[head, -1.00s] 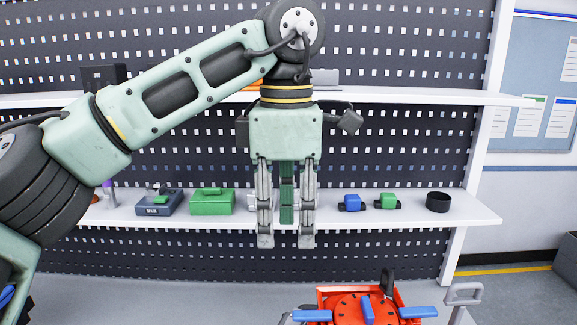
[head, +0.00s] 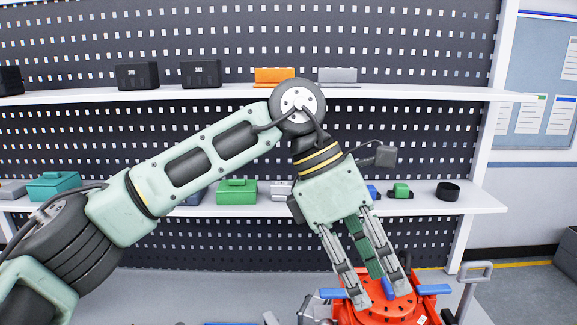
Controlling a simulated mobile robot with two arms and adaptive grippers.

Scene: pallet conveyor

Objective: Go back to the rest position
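My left gripper (head: 382,296) hangs from the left arm in the middle of the head view, tilted with its fingers pointing down and to the right. Its fingers are apart and I see nothing held between them; a green segmented part shows in the middle. In the picture the fingertips overlap the red fixture (head: 418,312) at the bottom; I cannot tell whether they touch it. My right gripper is not in view.
A lower white shelf (head: 470,205) holds a teal box (head: 53,187), a green box (head: 237,192), small blue and green parts and a black cup (head: 447,191). An upper shelf (head: 420,93) holds black bins (head: 200,73). A grey handle (head: 474,272) stands beside the fixture.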

